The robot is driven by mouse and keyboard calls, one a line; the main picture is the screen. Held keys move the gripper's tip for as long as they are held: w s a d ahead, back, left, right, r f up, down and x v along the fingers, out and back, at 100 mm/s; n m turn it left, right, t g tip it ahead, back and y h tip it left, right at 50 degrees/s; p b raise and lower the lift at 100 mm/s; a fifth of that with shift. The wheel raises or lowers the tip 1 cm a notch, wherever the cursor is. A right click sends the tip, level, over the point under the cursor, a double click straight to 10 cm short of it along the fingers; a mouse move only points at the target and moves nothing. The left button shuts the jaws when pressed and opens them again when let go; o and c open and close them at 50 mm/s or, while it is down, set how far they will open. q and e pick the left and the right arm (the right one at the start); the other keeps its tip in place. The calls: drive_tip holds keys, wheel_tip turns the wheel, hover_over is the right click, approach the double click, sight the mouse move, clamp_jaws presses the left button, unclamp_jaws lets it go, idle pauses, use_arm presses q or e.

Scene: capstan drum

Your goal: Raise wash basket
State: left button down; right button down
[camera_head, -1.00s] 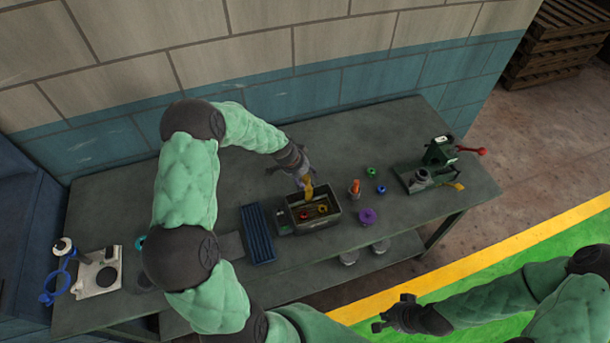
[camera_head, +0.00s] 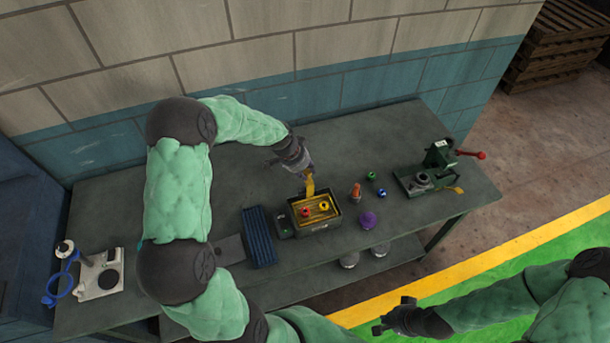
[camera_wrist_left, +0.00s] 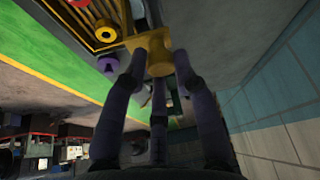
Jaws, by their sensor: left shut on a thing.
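The yellow wash basket (camera_head: 318,217) is at the top of a dark washer tub (camera_head: 321,229), with a red part (camera_head: 305,211) and a yellow ring (camera_head: 323,206) in it. Its slatted floor shows near the tub's rim. My left gripper (camera_head: 309,178) is shut on the basket's yellow handle, behind the tub. In the left wrist view the fingers close around the handle (camera_wrist_left: 158,58), and the basket's slats (camera_wrist_left: 97,30) show beyond. My right gripper (camera_head: 390,314) is away from the bench at the lower right; its finger state is unclear.
A blue ribbed tray (camera_head: 259,237) stands left of the tub. Right of it are an orange-topped piece (camera_head: 356,191), a purple knob (camera_head: 368,220), and green and blue rings. A green machine with a red handle (camera_head: 438,163) stands further right. The bench's back middle is clear.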

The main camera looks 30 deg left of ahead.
use_arm(q)
drive_tip(key=shift+w+a+r, duration=0.15)
drive_tip(key=shift+w+r, duration=0.25)
drive_tip(key=shift+w, duration=0.05)
drive_tip(key=c, duration=1)
unclamp_jaws()
drive_tip(key=shift+s+f, duration=0.1)
drive_tip(key=shift+f, duration=0.05)
drive_tip(key=v, duration=1.2)
drive_tip(key=shift+d, duration=0.2)
